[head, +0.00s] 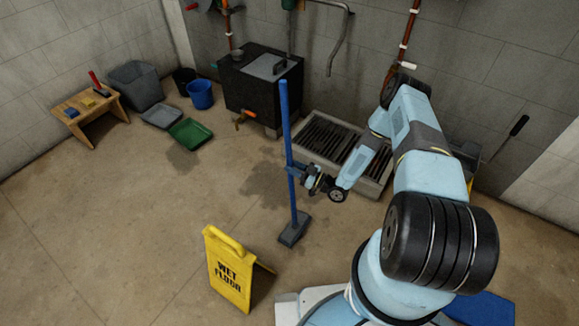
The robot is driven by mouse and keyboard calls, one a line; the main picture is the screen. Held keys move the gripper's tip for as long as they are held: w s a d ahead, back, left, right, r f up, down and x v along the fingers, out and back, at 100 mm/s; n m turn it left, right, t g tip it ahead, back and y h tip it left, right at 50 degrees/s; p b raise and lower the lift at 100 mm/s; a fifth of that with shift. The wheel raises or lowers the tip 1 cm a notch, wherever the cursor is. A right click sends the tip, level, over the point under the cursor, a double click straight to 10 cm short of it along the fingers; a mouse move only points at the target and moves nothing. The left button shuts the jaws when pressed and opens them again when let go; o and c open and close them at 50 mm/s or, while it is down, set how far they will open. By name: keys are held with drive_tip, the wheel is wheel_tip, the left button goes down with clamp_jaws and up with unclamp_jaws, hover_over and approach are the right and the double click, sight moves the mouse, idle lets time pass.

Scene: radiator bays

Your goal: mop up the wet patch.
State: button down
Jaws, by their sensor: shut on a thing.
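A mop with a long blue handle (288,140) stands nearly upright in the middle of the head view. Its dark grey flat head (295,229) is at the floor. My gripper (296,172) is shut on the blue handle, at about mid-height. A dark wet patch (262,180) spreads on the concrete floor behind and around the handle, in front of the black tank. A smaller dark patch (183,158) lies farther left, by the green tray. The mop head appears nearer to me than the larger patch; whether it presses on the floor is hard to tell.
A yellow wet floor sign (228,270) stands in front, left of the mop. A black tank (262,85) and a grated drain (335,150) are behind. A blue bucket (201,94), green tray (190,133) and wooden stool (90,108) stand at left.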

drive_tip(key=s+r+v, duration=0.1)
drive_tip(key=r+v, duration=0.1)
drive_tip(key=v, duration=0.8)
drive_tip(key=shift+s+f, duration=0.15)
drive_tip(key=shift+f, duration=0.1)
idle(0.8)
drive_tip(key=s+d, duration=0.2)
drive_tip(key=d, duration=0.1)
drive_tip(key=shift+s+d+r, duration=0.1)
drive_tip(key=shift+s+r, duration=0.05)
idle(0.3)
drive_tip(key=shift+r, duration=0.1)
